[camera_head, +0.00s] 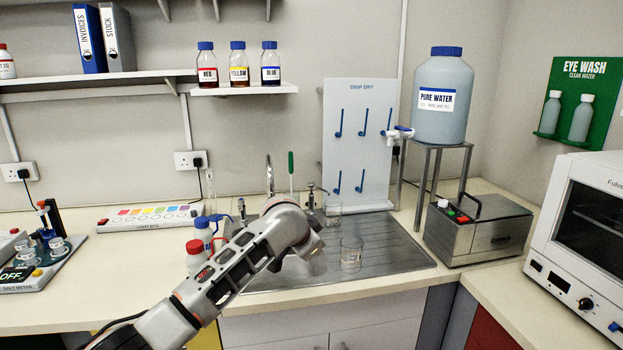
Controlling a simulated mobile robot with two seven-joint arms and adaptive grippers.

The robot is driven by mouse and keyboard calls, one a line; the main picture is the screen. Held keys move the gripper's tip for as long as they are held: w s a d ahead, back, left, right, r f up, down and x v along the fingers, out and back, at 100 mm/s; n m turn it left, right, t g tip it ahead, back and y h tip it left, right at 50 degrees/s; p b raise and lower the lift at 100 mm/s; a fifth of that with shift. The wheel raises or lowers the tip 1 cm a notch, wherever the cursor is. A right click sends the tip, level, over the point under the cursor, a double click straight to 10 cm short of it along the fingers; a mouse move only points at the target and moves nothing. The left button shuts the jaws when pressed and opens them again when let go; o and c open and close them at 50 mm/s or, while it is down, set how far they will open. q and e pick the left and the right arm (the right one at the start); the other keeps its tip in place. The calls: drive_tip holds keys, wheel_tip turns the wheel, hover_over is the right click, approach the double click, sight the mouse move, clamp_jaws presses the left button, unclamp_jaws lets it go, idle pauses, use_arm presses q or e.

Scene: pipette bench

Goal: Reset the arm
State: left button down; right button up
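My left arm reaches in from the bottom left over the front of the bench. Its end, with my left gripper (317,263), is above the steel drainer (400,262), just left of a clear glass beaker (351,254). The gripper is small and turned so that its fingers cannot be made out clearly; I see nothing held in it. The arm hides part of the sink area and the bench behind it. My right gripper is not in view.
A second glass (333,211) stands farther back. Red-capped (195,255) and blue-capped (204,232) bottles stand close behind the arm. A metal box (478,230) and a white oven (585,250) stand at right. The bench front left of the arm (110,290) is clear.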

use_arm(q)
drive_tip(key=s+a+f+n+h, duration=0.1)
drive_tip(key=s+a+f+n, duration=0.15)
drive_tip(key=s+f, duration=0.95)
drive_tip(key=s+a+f+n+h, duration=0.15)
drive_tip(key=s+a+f, duration=0.45)
drive_tip(key=f, duration=1)
drive_tip(key=s+a+f+n+y, duration=0.1)
drive_tip(key=s+a+f, duration=0.1)
drive_tip(key=s+a, duration=0.3)
drive_tip(key=s+a+f+n+t+y, duration=0.1)
drive_tip(key=s+a, duration=0.4)
drive_tip(key=s, duration=0.8)
drive_tip(key=s+a+f+n+t+y, duration=0.1)
drive_tip(key=s+a+f, duration=0.3)
drive_tip(key=s, duration=0.5)
drive_tip(key=shift+s+a+y, duration=0.25)
drive_tip(key=shift+a+y, duration=0.1)
drive_tip(key=shift+a, duration=0.1)
